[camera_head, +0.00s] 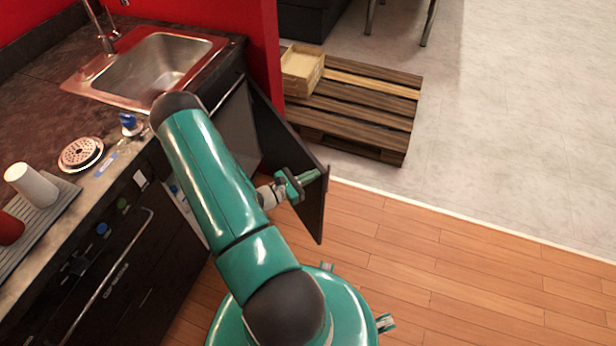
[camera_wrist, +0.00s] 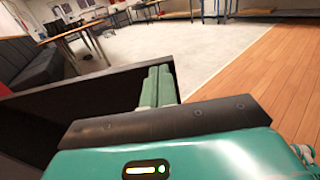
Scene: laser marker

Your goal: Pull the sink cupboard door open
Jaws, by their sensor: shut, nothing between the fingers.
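The sink cupboard door (camera_head: 312,205) is a dark panel below the sink (camera_head: 160,65). It stands swung well out from the counter front, with its free edge over the wooden floor. My gripper (camera_head: 310,177) is at the upper part of the door near that free edge, on the side facing my body. Its green fingers are shut together with nothing between them. In the wrist view the shut fingers (camera_wrist: 158,87) lie close beside the dark door panel (camera_wrist: 60,110). I cannot tell whether they touch it. My arm hides part of the cupboard opening.
A wooden pallet (camera_head: 365,110) with a small box (camera_head: 301,70) stands on the grey floor beyond the door. The counter holds a white cup (camera_head: 32,185) and a round drain grate (camera_head: 81,154). A dark appliance with a handle (camera_head: 105,275) is at left. The wooden floor at right is clear.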

